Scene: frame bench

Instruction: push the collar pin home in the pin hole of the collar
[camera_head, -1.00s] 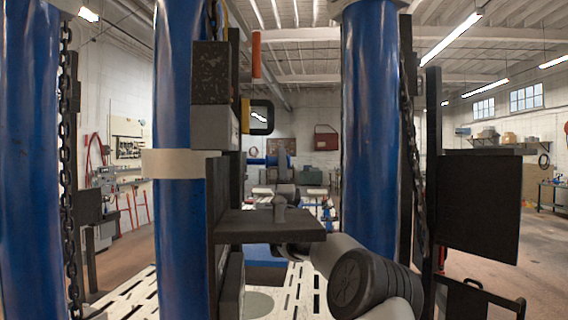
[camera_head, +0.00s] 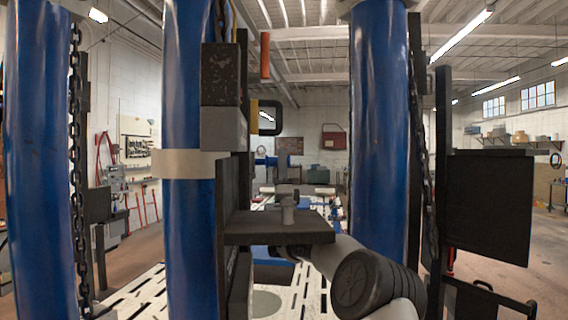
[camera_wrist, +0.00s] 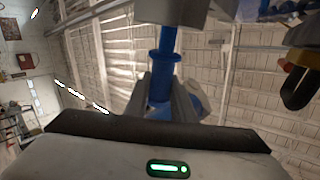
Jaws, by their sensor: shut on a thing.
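The collar (camera_head: 188,163) is a cream band around the middle blue post, seen in the head view. The blue collar pin (camera_head: 265,161) lies level to its right, at about its height. My gripper (camera_head: 282,164) points up and is shut on the pin. In the wrist view the pin (camera_wrist: 166,57) shows a wide flange and a narrower shaft between my grey fingers (camera_wrist: 165,98). The shaft reaches a pale grey part (camera_wrist: 172,11) at the top edge. The pin hole is hidden, so I cannot tell how deep the tip sits.
A dark shelf (camera_head: 275,228) hides part of my arm. A black and yellow loop (camera_head: 267,118) hangs above the pin; it also shows in the wrist view (camera_wrist: 297,78). Another blue post (camera_head: 380,130) with a chain stands to the right.

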